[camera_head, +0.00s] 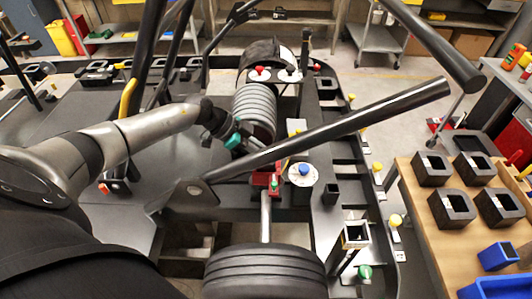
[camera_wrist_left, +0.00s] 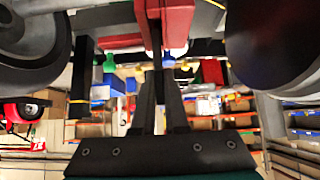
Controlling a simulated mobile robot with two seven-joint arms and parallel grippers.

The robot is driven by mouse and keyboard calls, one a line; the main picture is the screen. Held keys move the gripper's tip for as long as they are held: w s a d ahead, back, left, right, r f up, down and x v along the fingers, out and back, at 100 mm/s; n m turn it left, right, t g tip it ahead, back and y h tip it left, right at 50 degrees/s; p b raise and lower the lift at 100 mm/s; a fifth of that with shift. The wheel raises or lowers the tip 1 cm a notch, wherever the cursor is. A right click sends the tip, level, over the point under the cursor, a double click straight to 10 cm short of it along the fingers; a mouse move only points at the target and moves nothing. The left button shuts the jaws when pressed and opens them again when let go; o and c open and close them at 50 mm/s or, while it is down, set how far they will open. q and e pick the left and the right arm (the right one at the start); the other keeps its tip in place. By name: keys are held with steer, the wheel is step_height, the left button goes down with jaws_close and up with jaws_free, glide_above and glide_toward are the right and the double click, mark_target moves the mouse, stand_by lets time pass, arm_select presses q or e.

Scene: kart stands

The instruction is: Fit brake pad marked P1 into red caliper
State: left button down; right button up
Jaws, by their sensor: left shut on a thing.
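The red caliper (camera_head: 262,180) sits on the kart by the axle, just below a dark diagonal tube in the head view. Its red blocks (camera_wrist_left: 178,24) also show at the top of the left wrist view. My left gripper (camera_wrist_left: 157,78) is shut on a thin dark piece, apparently the brake pad (camera_wrist_left: 153,32), at the caliper's red parts. I cannot tell how far the pad is inside the slot, and no P1 mark can be read. In the head view the tube hides my left fingertips. My right gripper is not in view.
The diagonal tube (camera_head: 350,122) crosses close to my left wrist. A tyre (camera_head: 264,272) is below the caliper, and a white disc with a blue knob (camera_head: 302,172) is right of it. A wooden table (camera_head: 448,238) at the right carries several black holders and blue bins.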

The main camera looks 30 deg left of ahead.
mark_target(271, 169)
arm_select(q)
steer(key=shift+f+b, duration=1.1)
steer(key=shift+f, duration=0.8)
steer(key=c, duration=0.9)
jaws_free()
steer(key=shift+f, duration=0.15)
steer(key=shift+o, duration=0.2)
steer(key=shift+s+d+f, duration=0.1)
steer(key=shift+s, duration=0.05)
steer(key=v, duration=0.8)
steer(key=shift+w, duration=0.25)
